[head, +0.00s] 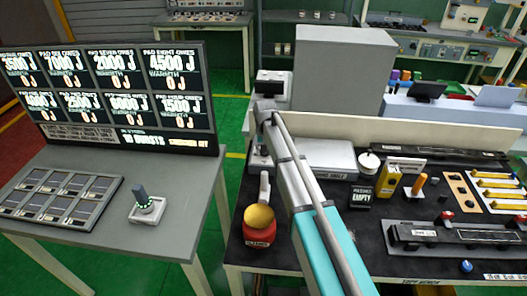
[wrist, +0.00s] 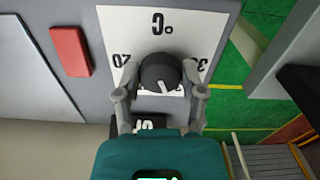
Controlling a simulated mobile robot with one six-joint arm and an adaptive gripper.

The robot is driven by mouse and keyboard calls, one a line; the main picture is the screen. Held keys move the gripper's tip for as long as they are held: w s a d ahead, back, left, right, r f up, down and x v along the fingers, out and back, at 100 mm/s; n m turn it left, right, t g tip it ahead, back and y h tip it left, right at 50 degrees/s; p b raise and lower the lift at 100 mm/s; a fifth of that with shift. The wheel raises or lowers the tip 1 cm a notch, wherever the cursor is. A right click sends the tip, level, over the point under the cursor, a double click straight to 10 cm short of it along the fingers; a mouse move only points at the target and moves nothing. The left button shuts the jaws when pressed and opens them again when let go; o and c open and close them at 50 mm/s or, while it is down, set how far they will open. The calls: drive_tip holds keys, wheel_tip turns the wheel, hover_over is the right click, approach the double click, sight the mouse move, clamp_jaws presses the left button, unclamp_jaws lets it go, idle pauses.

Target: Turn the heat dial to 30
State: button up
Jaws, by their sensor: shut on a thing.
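The heat dial (wrist: 158,68) is a round dark knob on a white scale plate (wrist: 183,27) in the wrist view. A short white mark on the knob points down and slightly right in the picture. The plate reads °C at the top, an upside-down 20 at the left and a partly covered number starting with 3 at the right. My gripper (wrist: 160,78) is shut on the knob, one grey finger on each side. A dark label or display below the knob is partly hidden. I cannot make out the dial in the head view.
A red block (wrist: 70,51) is on the grey panel left of the dial. In the head view, a large grey box (head: 343,65) stands beyond the crowded bench (head: 240,250). A red pot with a yellow top (head: 260,230) is left of my arm. A display board (head: 110,95) stands at left.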

drive_tip(key=shift+w+n, duration=0.1)
drive_tip(key=shift+n, duration=0.7)
drive_tip(key=o, duration=1.1)
drive_tip(key=shift+o, duration=0.2)
